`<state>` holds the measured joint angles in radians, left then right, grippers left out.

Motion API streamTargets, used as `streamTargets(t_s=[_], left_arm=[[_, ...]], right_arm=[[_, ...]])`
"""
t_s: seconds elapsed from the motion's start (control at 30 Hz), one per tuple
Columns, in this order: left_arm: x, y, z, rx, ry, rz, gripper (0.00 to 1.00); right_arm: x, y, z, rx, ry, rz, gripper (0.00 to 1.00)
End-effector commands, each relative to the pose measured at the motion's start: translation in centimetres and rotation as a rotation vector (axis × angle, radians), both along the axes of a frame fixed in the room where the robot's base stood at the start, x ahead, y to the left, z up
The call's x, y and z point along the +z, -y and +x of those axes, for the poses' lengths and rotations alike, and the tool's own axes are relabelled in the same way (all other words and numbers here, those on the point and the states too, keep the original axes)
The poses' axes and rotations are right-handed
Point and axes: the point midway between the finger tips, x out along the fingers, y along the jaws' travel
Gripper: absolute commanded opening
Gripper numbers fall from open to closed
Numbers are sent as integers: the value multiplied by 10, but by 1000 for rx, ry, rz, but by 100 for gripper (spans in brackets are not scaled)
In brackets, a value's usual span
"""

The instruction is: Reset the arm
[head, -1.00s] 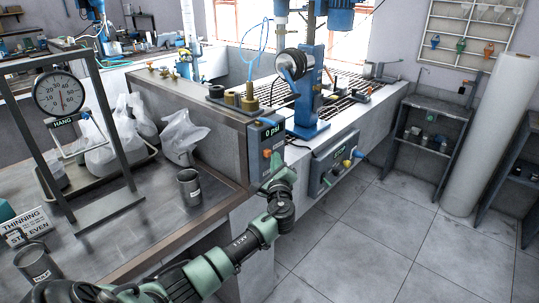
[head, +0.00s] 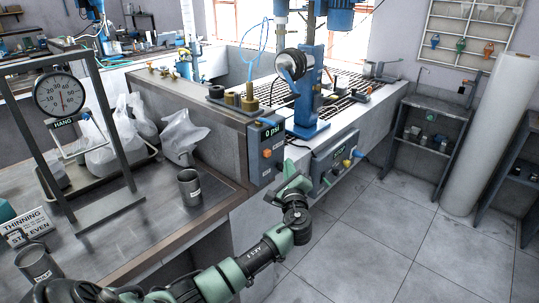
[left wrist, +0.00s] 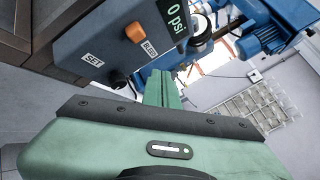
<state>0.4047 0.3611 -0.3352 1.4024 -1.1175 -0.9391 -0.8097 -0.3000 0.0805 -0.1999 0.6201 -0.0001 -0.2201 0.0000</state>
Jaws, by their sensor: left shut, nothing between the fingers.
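My left gripper (head: 289,167) is green and shut, with nothing between its fingers. In the head view it is in front of the bench, at the lower right of the grey control box (head: 267,150) whose display reads 0 psi, with a visible gap between them. In the left wrist view the shut fingers (left wrist: 160,78) point up past the same box (left wrist: 115,42), which shows an orange button and a dark knob. My right gripper is in neither view.
A metal bench (head: 140,232) at left carries a hanging dial scale (head: 61,95), plastic bags (head: 184,136) and metal cups (head: 189,187). A second panel (head: 335,163) with coloured knobs is close behind the gripper. Open tiled floor (head: 400,235) lies to the right.

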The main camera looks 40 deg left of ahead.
Motion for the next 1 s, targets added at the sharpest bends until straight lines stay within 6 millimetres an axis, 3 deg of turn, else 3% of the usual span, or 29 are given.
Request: streamTargets(t_s=[0.57,0.67,0.77,0.87,1.0], left_arm=[[0,4,-1,1,0,1,0],[-11,5,-1,-4,-13,-17,0],[-47,7,-5,-21,-55,-79,0],[-111,12,-16,-40,-122,-197,0],[-213,24,-48,-49,-221,-412,0]], right_arm=[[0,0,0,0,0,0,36],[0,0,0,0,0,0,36],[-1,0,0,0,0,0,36],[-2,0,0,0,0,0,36],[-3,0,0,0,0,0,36]])
